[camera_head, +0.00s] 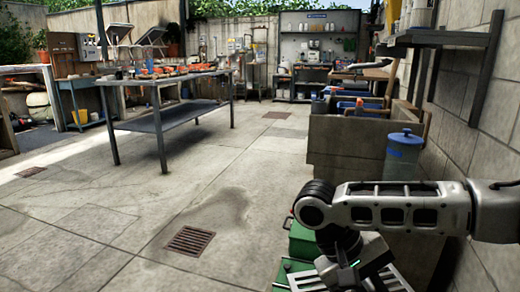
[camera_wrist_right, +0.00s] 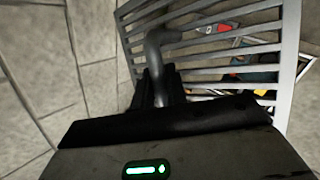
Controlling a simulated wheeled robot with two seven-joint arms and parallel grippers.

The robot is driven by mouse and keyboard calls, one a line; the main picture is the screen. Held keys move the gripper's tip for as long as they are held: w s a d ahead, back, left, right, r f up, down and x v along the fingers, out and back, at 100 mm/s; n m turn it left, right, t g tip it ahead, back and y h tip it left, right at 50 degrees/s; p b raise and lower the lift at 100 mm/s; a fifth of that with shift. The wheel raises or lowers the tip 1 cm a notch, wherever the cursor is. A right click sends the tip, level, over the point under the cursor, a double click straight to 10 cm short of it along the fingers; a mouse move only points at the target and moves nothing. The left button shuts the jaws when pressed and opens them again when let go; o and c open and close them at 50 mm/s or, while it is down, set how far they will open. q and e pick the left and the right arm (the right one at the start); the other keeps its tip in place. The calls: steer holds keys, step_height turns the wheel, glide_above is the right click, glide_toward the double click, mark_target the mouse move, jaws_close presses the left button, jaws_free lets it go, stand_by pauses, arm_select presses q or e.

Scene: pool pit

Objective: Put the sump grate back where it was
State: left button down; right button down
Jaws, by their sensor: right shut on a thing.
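A light grey slatted grate (camera_wrist_right: 205,65) with a dark bent handle (camera_wrist_right: 165,40) fills the upper right of the right wrist view. In the head view, slats of it (camera_head: 392,278) show at the bottom, partly behind my gripper. My right gripper (camera_wrist_right: 157,88) is shut on the dark handle, and the grate hangs at a tilt. Whether the grate touches anything below cannot be told. Its lower part is hidden. My left gripper is not in view.
Brown floor grates lie in the concrete, one near the middle (camera_head: 189,241) and one at the left (camera_head: 31,171). Green boxes (camera_head: 303,240) stand beside my right arm. A workbench (camera_head: 165,77) stands at the left. The central floor is clear.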

arm_select(q)
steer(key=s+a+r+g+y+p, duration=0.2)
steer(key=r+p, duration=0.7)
steer(key=p, duration=1.3)
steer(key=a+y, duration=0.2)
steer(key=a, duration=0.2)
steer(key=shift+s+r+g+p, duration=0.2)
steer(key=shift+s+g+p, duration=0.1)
